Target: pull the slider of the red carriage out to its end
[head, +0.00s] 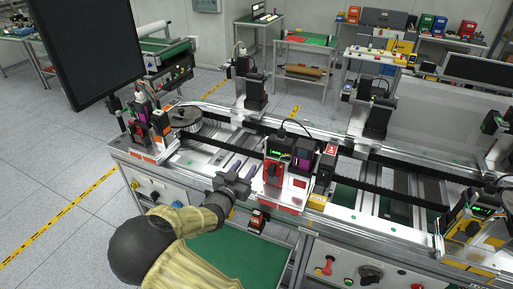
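A red carriage (272,173) stands upright on a pale base plate near the middle of the workbench in the head view. Dark boxes with a green display and a purple part stand right behind it. My gripper (248,178) is just left of the red carriage, at the end of my arm, which comes in from the lower left. The fingertips are dark and small, and I cannot tell whether they touch the carriage or hold anything. The slider cannot be made out clearly; my gripper may cover part of it.
The workbench carries long dark rails (390,193) running to the right. A large black monitor (85,45) hangs at the upper left. A yellow-and-black unit (470,222) stands at the right. A green surface (238,258) below my arm is clear.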

